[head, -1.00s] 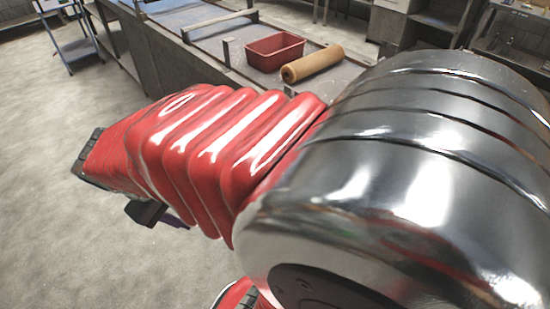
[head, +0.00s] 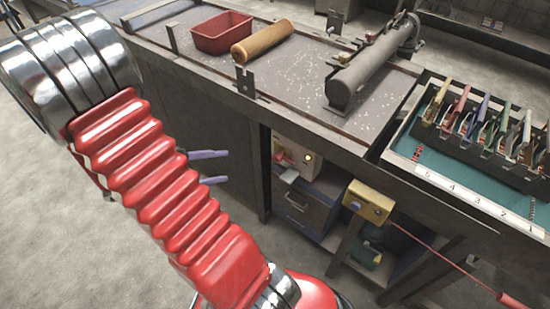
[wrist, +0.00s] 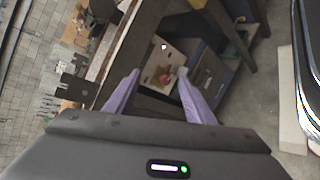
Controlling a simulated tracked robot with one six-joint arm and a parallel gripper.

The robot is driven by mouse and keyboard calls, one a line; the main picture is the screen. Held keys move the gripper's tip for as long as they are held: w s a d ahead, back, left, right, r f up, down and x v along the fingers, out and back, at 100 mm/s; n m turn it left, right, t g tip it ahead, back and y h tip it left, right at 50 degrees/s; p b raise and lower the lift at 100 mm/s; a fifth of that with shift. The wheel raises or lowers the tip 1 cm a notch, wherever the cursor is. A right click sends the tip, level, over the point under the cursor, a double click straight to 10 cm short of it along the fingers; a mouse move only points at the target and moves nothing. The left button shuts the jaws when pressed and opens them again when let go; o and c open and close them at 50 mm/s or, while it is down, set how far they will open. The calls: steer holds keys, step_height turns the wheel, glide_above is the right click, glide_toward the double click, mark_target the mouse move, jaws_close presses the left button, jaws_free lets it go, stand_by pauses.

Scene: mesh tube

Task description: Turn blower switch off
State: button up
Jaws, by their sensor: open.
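A cream switch panel (head: 292,160) stands under the bench, above a grey drawer unit. It bears a red switch part (head: 279,156) at its left and a glowing yellow lamp (head: 308,158) at its right. I cannot read any label on it. My gripper (head: 227,166) is open and empty, left of the panel and apart from it; my arm hides the gripper's body. In the wrist view, the panel (wrist: 153,62) and its red part (wrist: 165,76) show beyond and between my two purple fingers. The switch position is too small to tell.
A yellow control box (head: 368,202) with a red cable hangs right of the panel, above a green machine (head: 368,255). The bench top (head: 300,80) overhangs the panel. A red tub (head: 222,33) and a tan roller (head: 262,42) lie on it. The floor at left is clear.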

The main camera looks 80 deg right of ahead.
steer(key=s+d+f+n+h, duration=0.3)
steer(key=d+f+h, duration=0.1)
steer(key=d+f, duration=0.45)
steer(key=n+t+h, duration=0.2)
steer(key=n+h, duration=0.1)
glide_toward(275, 161)
steer(key=a, duration=0.2)
steer(key=shift+w+a+r, duration=0.15)
steer(key=shift+w+a, duration=0.1)
steer(key=shift+w, duration=0.2)
steer(key=shift+d, duration=0.1)
steer(key=shift+x, duration=6.8)
steer(key=shift+c, duration=0.3)
steer(key=c, duration=1)
